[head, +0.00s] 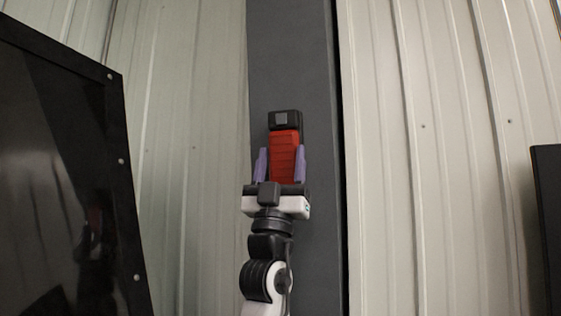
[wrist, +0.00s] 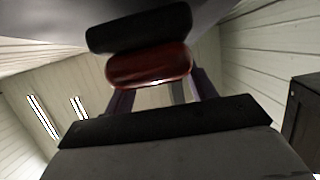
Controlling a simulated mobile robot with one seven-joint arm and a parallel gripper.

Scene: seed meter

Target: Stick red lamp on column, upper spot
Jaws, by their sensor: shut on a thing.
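The red lamp (head: 285,150) has a red ribbed body and a black end piece with a grey square on top. My gripper (head: 281,166) is shut on the red lamp, one purple finger on each side, and holds it upright. The dark grey column (head: 295,60) rises behind the lamp in the head view. In the wrist view the lamp (wrist: 150,65) is between the fingers, its black part close to a grey surface at the top. I cannot tell whether the lamp touches the column.
A large black glossy panel (head: 65,190) with a bolted frame stands at the left. Pale ribbed metal walls (head: 430,150) lie on both sides of the column. A dark object (head: 547,220) is at the right edge. The upper column face is bare.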

